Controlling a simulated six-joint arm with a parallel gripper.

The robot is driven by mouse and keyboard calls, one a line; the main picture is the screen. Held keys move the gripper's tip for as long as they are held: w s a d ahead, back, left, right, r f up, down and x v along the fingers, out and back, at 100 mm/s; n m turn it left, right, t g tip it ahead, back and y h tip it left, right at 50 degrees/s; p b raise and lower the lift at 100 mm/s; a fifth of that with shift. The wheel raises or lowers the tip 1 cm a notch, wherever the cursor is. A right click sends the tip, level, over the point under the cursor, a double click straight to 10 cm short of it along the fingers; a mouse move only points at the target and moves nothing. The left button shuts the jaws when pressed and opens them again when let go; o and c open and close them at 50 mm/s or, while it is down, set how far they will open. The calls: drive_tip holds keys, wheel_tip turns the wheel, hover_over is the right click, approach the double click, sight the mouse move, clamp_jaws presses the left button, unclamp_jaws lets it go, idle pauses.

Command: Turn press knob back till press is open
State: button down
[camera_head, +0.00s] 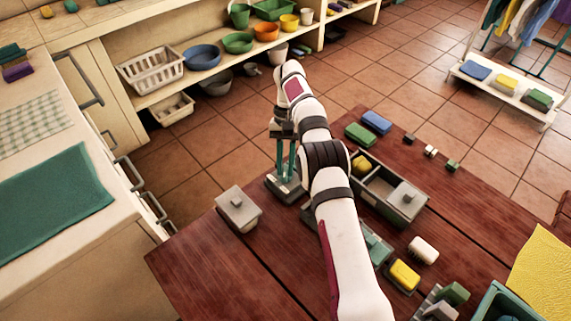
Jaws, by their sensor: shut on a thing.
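The press (287,187) stands on the wooden table, left of my arm, with a grey base and upright green posts. My gripper (281,121) is at the top of the press, pointing down. It is shut on the press knob, which is mostly hidden by the gripper and wrist. The fingers are small and dark here, so their detail is hard to make out. How far the press is open cannot be told from this view.
A grey lidded box (238,210) stands left of the press. Right of my arm are a divided grey-green tray (408,212), green (360,134) and blue (376,122) blocks, a yellow sponge (404,275) and a white brush (423,250). Bare table lies front left.

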drive_tip(key=c, duration=0.8)
unclamp_jaws()
drive_tip(key=shift+r, duration=0.1)
drive_tip(key=r, duration=0.4)
drive_tip(key=shift+s+d+r, duration=0.1)
drive_tip(key=shift+d+r, duration=0.15)
drive_tip(key=shift+d, duration=0.15)
drive_tip(key=s+d+r, duration=0.3)
drive_tip(key=d+r, duration=0.3)
drive_tip(key=d, duration=0.4)
drive_tip(key=shift+d+r, duration=0.15)
drive_tip(key=shift+d, duration=0.05)
drive_tip(key=shift+s, duration=0.1)
